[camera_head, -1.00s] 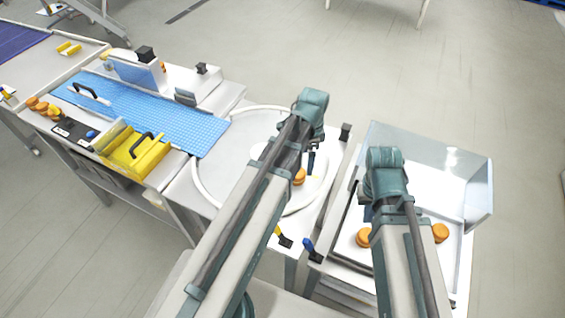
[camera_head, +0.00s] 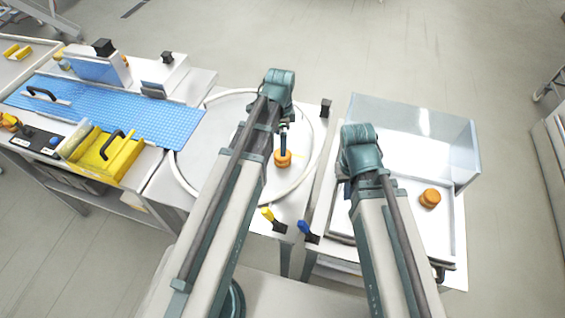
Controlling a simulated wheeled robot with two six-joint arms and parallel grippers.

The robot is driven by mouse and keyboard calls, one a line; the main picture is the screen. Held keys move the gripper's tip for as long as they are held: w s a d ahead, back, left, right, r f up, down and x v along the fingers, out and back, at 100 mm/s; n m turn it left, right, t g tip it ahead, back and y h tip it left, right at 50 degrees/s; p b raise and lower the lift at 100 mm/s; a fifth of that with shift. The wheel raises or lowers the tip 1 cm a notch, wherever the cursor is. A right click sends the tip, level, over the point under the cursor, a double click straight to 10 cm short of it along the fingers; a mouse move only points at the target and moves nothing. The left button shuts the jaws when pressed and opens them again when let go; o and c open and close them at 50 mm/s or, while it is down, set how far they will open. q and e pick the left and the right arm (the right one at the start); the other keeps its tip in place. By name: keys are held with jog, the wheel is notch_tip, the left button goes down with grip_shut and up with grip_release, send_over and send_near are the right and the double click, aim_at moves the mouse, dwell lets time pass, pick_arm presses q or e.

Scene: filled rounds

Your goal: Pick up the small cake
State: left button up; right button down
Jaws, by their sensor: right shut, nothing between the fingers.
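A small round orange-brown cake (camera_head: 282,159) sits on the white round plate (camera_head: 307,135) in the middle. My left gripper (camera_head: 283,146) points down right above it; its fingers are too small to tell open from shut. Another orange-brown cake (camera_head: 430,198) stands in the white tray (camera_head: 455,245) on the right. My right gripper (camera_head: 347,190) is mostly hidden behind its own arm, over the tray's left side. It is shut and empty, to the left of that cake.
A clear upright panel (camera_head: 415,120) borders the tray's far side. A blue grid mat (camera_head: 120,108) and a yellow box (camera_head: 105,155) are on the left.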

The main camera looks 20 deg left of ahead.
aim_at(280, 161)
pick_arm(q)
notch_tip(280, 161, down, 4)
jog(key=b, duration=0.3)
pick_arm(e)
notch_tip(280, 161, down, 4)
jog(key=shift+f, duration=0.1)
pick_arm(q)
notch_tip(280, 161, down, 5)
jog(key=b, duration=0.5)
jog(key=shift+w+f, duration=0.15)
jog(key=shift+f, duration=0.05)
pick_arm(e)
notch_tip(280, 161, down, 5)
jog(key=shift+f, duration=0.1)
pick_arm(q)
jog(key=shift+r, duration=0.1)
jog(key=c, duration=0.8)
jog(key=shift+o, duration=0.2)
jog(key=shift+r, duration=0.1)
pick_arm(e)
jog(key=shift+r, duration=0.2)
